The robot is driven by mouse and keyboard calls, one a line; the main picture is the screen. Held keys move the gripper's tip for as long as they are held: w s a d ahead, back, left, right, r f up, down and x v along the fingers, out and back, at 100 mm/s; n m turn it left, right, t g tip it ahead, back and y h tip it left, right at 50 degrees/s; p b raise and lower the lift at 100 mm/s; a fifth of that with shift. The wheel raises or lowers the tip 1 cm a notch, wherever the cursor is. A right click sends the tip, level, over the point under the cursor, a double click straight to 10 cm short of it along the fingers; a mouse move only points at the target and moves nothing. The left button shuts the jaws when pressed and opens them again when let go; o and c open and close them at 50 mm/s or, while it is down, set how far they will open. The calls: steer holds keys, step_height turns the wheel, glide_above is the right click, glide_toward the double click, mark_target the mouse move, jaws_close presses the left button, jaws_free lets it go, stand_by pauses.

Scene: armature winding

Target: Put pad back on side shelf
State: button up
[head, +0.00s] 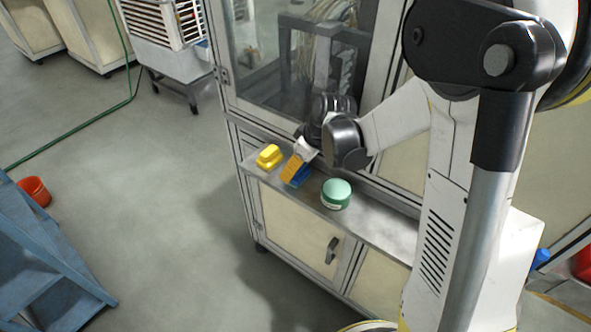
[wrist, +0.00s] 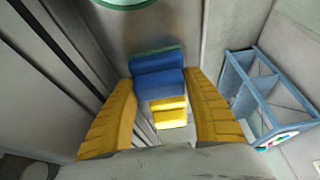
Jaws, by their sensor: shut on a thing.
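The pad (head: 299,178) is a blue block; in the wrist view the pad (wrist: 158,84) shows a green edge on its far side. My gripper (head: 291,176) points down at the metal side shelf (head: 380,226) along the front of the glazed machine. In the wrist view the yellow fingers of my gripper (wrist: 162,80) are closed on the pad's two sides. The pad is over the shelf, between a yellow block and a green tin. I cannot tell whether it touches the shelf. My fingers partly hide it in the head view.
The yellow block (head: 269,156) sits near the shelf's left end, and also shows in the wrist view (wrist: 170,112). The round green tin (head: 336,195) stands to the right. The glazed cabinet door (head: 260,75) rises behind. A blue stand (head: 40,265) and red bucket (head: 35,190) are on the floor.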

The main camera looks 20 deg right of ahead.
steer(key=shift+s+a, duration=0.1)
steer(key=shift+c, duration=0.3)
steer(key=o, duration=1)
steer(key=shift+o, duration=0.2)
steer(key=shift+r, duration=0.15)
steer(key=p+v, duration=0.4)
steer(key=v, duration=0.7)
steer(key=s+a+r+m+t+h, duration=0.1)
steer(key=s+r+m, duration=0.2)
steer(key=s, duration=0.5)
steer(key=s+r+m+t+h, duration=0.1)
steer(key=s+r+m, duration=0.3)
steer(key=s, duration=0.5)
steer(key=shift+a+r+t+h, duration=0.4)
steer(key=shift+t, duration=0.3)
steer(key=shift+w, duration=0.1)
